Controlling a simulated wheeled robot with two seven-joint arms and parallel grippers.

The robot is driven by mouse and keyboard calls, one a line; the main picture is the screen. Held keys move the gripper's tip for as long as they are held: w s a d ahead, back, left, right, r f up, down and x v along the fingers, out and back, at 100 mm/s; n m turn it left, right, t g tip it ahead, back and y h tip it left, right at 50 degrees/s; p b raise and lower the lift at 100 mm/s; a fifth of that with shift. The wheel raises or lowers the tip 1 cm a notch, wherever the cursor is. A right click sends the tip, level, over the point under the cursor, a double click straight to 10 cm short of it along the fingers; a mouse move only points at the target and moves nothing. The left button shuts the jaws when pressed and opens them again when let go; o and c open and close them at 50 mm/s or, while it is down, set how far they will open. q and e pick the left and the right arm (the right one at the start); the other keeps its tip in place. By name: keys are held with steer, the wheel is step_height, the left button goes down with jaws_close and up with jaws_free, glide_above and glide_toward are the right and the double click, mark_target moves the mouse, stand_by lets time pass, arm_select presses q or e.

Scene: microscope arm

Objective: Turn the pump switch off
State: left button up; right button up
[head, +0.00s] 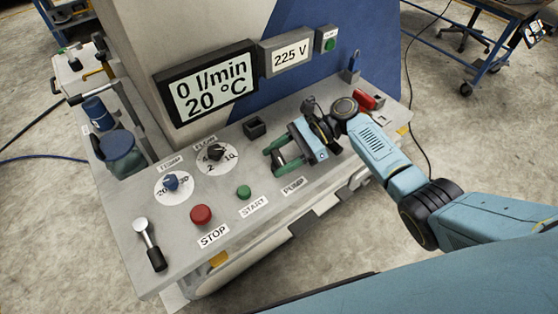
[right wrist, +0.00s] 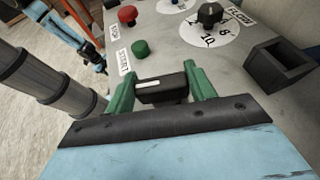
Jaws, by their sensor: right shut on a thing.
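The pump switch is a black knob (right wrist: 163,88) with a white mark on its top, on the grey sloping panel. The PUMP label (head: 294,186) lies in front of it in the head view. My right gripper (head: 277,158) reaches in from the right. Its green fingers are shut on the switch, one at each end of it, as the right wrist view (right wrist: 168,88) also shows. In the head view the fingers and gripper body partly hide the switch. The display (head: 206,86) reads 0 l/min and 20 °C.
The green START button (head: 243,192) and red STOP button (head: 201,214) sit left of the gripper. The TEMP knob (head: 171,182), FLOW knob (head: 216,152) and a black square socket (head: 254,126) stand nearby. A red switch (head: 364,100) is at the right. A lever (head: 149,243) stands front left.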

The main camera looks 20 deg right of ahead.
mark_target(279, 158)
steer(key=shift+n+g+h+b, duration=0.4)
steer(key=shift+n+g+b, duration=0.5)
steer(key=shift+n+g, duration=0.5)
steer(key=shift+f, duration=0.1)
steer(key=o, duration=1)
step_height(279, 158, up, 10)
steer(key=p, duration=0.2)
steer(key=shift+p, duration=0.35)
